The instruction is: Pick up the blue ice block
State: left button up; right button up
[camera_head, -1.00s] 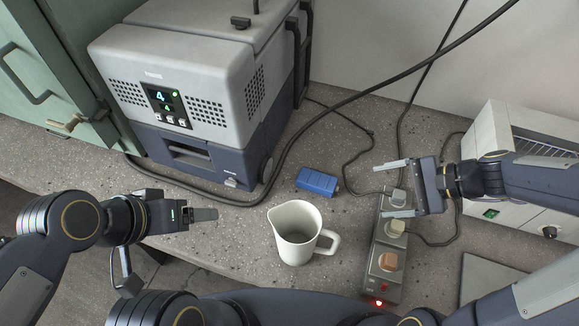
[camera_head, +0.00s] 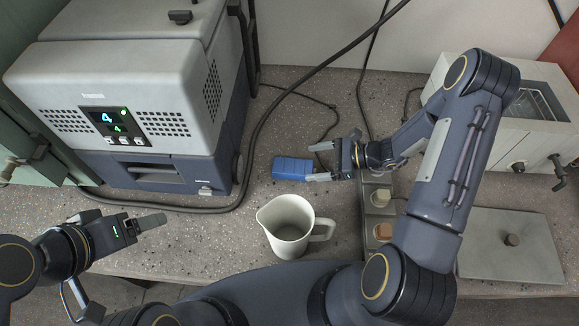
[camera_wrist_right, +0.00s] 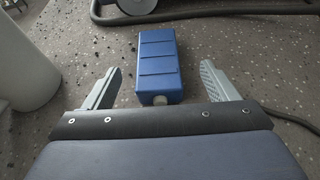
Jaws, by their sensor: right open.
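The blue ice block (camera_head: 291,168) lies on the speckled bench, behind the white pitcher. In the right wrist view the block (camera_wrist_right: 158,62) lies ahead, with its near end with a pale round cap close to the line between the fingertips. My right gripper (camera_head: 322,162) is open and empty, just to the right of the block, its fingers pointing left towards it. In the right wrist view its fingers (camera_wrist_right: 160,85) stand apart on either side of the block's near end. My left gripper (camera_head: 150,221) is at the left over the bench's front; whether its jaws are parted is unclear.
The white pitcher (camera_head: 288,228) stands in front of the block. A grey and navy machine (camera_head: 120,95) stands at the back left with a black hose beside it. A power strip (camera_head: 378,200) lies partly under my right arm. A white box appliance (camera_head: 530,120) and grey lid (camera_head: 512,245) are at the right.

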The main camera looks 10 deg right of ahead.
aim_at(294, 166)
jog(key=x, duration=0.3)
jog(key=p+x, duration=0.1)
jog(key=x, duration=0.3)
jog(key=shift+s+f, duration=0.2)
jog(key=shift+c, duration=0.3)
jog(key=c, duration=1.1)
jog(key=shift+r, duration=0.1)
